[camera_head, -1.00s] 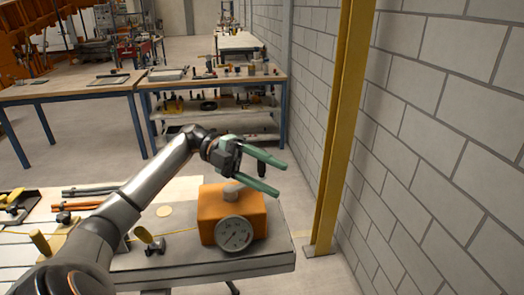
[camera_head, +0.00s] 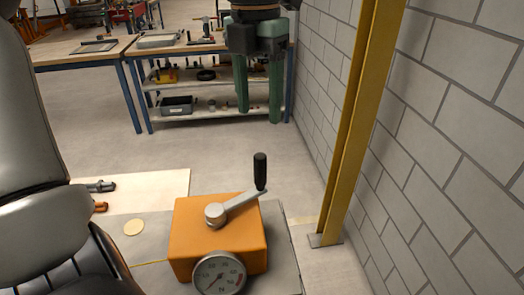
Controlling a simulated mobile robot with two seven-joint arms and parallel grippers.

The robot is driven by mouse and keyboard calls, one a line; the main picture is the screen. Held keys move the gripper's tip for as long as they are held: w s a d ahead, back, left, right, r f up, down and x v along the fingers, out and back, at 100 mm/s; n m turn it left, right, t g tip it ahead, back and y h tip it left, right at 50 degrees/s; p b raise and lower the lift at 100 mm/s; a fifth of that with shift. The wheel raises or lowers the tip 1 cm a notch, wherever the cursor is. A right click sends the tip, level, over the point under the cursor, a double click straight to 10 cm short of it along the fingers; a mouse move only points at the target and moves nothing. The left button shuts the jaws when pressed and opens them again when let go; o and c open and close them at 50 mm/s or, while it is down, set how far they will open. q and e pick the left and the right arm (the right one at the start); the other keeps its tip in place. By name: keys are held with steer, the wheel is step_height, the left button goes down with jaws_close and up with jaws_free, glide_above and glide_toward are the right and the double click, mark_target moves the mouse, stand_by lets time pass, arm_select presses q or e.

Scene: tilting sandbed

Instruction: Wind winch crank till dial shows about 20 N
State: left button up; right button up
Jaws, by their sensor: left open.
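The orange winch box (camera_head: 190,232) sits on the grey end of the bench at the lower middle. A metal crank arm (camera_head: 232,203) runs from a round hub on its top to the upper right, ending in an upright black handle (camera_head: 260,171). A round white dial (camera_head: 219,273) is on the box's front; its dark needle shows, but I cannot read the value surely. My left gripper (camera_head: 259,112) points down with its green fingers apart, empty, above the crank handle in the picture and clear of it. My right gripper is not in view.
A yellow post (camera_head: 361,120) stands right of the bench by the block wall (camera_head: 450,140). A pale round disc (camera_head: 133,228) lies left of the winch. Workbenches with tools (camera_head: 165,45) stand behind, across open floor.

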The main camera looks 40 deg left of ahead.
mark_target(260, 155)
arm_select(q)
steer(key=shift+d+f, duration=0.1)
steer(key=shift+f, duration=0.4)
step_height(260, 155, down, 12)
steer(key=shift+r+b, duration=0.25)
steer(key=shift+b, duration=0.2)
steer(key=shift+c, duration=0.4)
jaws_close()
stand_by(0.6)
